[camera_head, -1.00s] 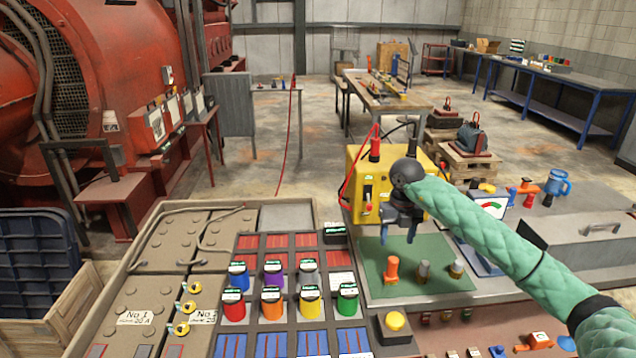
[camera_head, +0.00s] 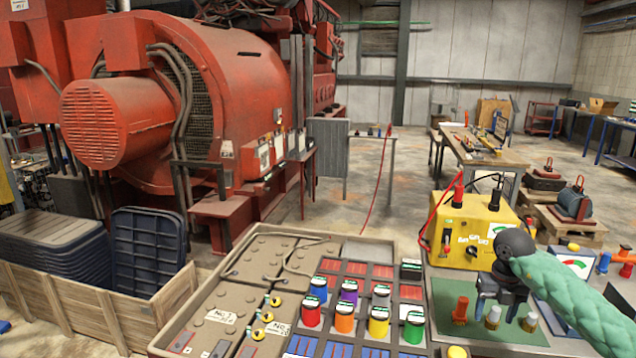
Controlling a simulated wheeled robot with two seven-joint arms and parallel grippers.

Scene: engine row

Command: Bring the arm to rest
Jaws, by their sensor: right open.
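My right arm, in a green quilted sleeve, comes in from the lower right of the head view. Its right gripper (camera_head: 497,306) points down with its fingers apart, over the green mat (camera_head: 445,292) on the bench. An orange peg-like piece (camera_head: 461,309) stands just left of the fingers. Two metal-and-tan pieces, one nearer (camera_head: 493,317) and one further right (camera_head: 529,321), stand close by; whether the fingers touch the nearer one I cannot tell. I see nothing held between the fingers. My left gripper is out of view.
A yellow box with cables (camera_head: 470,225) stands just behind the gripper. Several coloured pots (camera_head: 344,318) stand on the panel to the left. A wooden crate (camera_head: 65,300) with dark blue bins is at the left. A red machine (camera_head: 200,85) fills the back left.

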